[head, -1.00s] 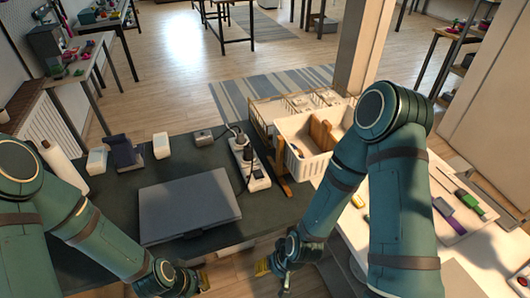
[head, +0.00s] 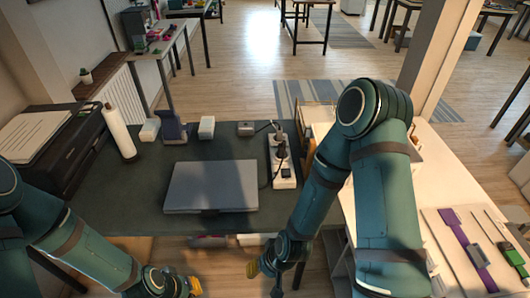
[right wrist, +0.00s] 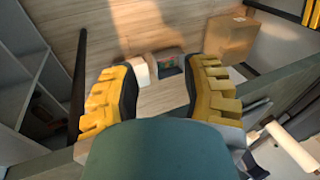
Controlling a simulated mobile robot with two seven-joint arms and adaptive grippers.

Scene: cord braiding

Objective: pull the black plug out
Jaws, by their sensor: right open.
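A white power strip (head: 284,180) lies near the right edge of the dark desk. A black plug (head: 279,140) with a cord is in its upper part, and another dark piece sits lower on the strip; details are too small to tell. My right gripper (head: 254,268) is in front of the desk edge, below and apart from the strip. In the right wrist view its yellow fingers (right wrist: 160,85) are apart with nothing held between them. My left gripper (head: 195,286) is low in front of the desk, and its fingers are too small to read.
A closed grey laptop (head: 211,186) lies left of the strip. Small white boxes (head: 207,127), a paper roll (head: 119,133) and a printer (head: 75,150) stand further left. A white table (head: 440,215) with tools is right. My right arm partly covers the desk's right side.

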